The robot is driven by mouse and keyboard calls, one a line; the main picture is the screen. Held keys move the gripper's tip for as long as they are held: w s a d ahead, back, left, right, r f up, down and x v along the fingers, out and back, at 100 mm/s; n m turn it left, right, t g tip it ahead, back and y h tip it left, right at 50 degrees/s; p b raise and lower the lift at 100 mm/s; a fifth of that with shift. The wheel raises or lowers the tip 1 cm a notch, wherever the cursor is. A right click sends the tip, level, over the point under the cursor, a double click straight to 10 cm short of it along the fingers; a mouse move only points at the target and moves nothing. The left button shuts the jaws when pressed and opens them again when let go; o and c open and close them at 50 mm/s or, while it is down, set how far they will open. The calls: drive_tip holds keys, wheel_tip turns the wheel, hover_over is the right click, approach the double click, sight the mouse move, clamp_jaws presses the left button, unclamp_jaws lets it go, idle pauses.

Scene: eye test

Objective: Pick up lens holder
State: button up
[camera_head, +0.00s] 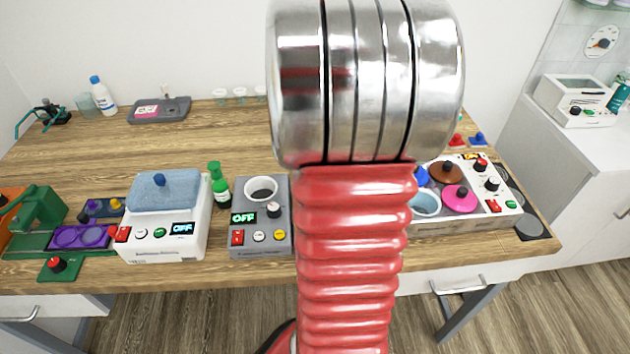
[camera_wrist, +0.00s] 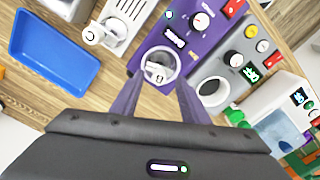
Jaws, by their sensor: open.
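I cannot tell for certain which thing is the lens holder. A flat purple piece with two round discs or openings (camera_head: 80,237) lies by the green device at the left of the table in the head view. A round, pale cup (camera_wrist: 160,67) with a greyish-white thing inside sits on a purple device (camera_wrist: 183,37) in the wrist view. My gripper (camera_wrist: 160,82) is open; its two dark fingers point at this cup, with nothing seen held between them. Whether they touch the cup is unclear. In the head view my arm hides the middle of the table and the gripper.
A grey device with a white cup (camera_head: 261,188) and a white device with a blue pad (camera_head: 140,240) stand left of my arm. A green bottle (camera_head: 219,188) stands between them. A blue tray (camera_wrist: 55,55) lies left in the wrist view. A panel with coloured discs (camera_head: 480,205) stands right.

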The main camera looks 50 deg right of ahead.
drive_tip(key=shift+w+d+f, duration=0.1)
drive_tip(key=shift+w+f, duration=0.05)
drive_tip(key=shift+f, duration=2.1)
drive_tip(key=shift+c, duration=0.5)
clamp_jaws()
